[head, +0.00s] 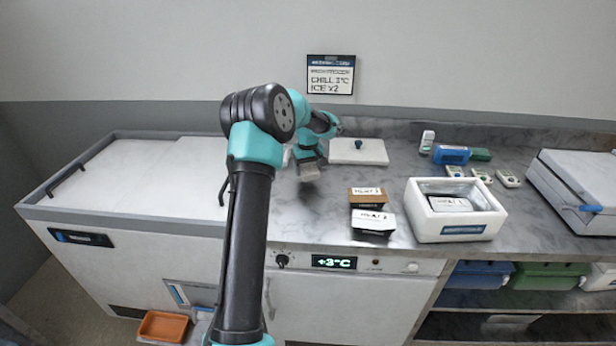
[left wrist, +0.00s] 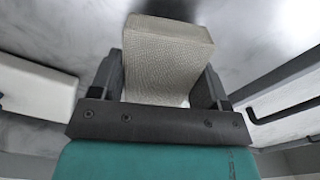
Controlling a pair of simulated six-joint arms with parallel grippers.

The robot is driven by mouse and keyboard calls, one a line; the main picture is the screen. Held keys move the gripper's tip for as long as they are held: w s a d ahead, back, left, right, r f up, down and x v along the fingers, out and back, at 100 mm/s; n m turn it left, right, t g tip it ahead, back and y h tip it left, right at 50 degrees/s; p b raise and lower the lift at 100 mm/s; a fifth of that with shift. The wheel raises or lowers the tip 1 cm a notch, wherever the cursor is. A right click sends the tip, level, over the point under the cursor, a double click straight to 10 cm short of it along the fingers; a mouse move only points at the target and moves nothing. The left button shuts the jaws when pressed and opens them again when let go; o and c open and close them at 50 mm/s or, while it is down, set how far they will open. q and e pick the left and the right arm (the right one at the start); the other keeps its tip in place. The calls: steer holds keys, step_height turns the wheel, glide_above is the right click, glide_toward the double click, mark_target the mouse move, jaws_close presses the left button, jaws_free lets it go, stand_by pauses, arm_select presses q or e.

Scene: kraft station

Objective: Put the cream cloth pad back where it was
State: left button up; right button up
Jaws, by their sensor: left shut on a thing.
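The cream cloth pad (left wrist: 165,55) is a block with a woven-looking surface, held between the two dark fingers of my left gripper (left wrist: 163,85) in the left wrist view. In the head view my left gripper (head: 306,157) is over the back of the counter, left of the white lid, and the pad (head: 309,172) shows just below it. The gripper is shut on the pad. I cannot tell whether the pad touches the counter. My right gripper is not in view.
A white lid with a dark knob (head: 358,152) lies right of the gripper. Boxes with labels (head: 373,221) and an open white foam box (head: 464,233) stand further right. A chest with a handle (head: 130,195) is at left. Grey counter (head: 315,215) is clear in front of the gripper.

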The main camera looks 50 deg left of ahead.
mark_target(308, 167)
arm_select(q)
steer(key=shift+f, duration=1.7)
steer(key=shift+f, duration=0.1)
steer(key=o, duration=1)
steer(key=shift+c, duration=0.2)
step_height(308, 167, up, 12)
steer(key=shift+r, duration=0.1)
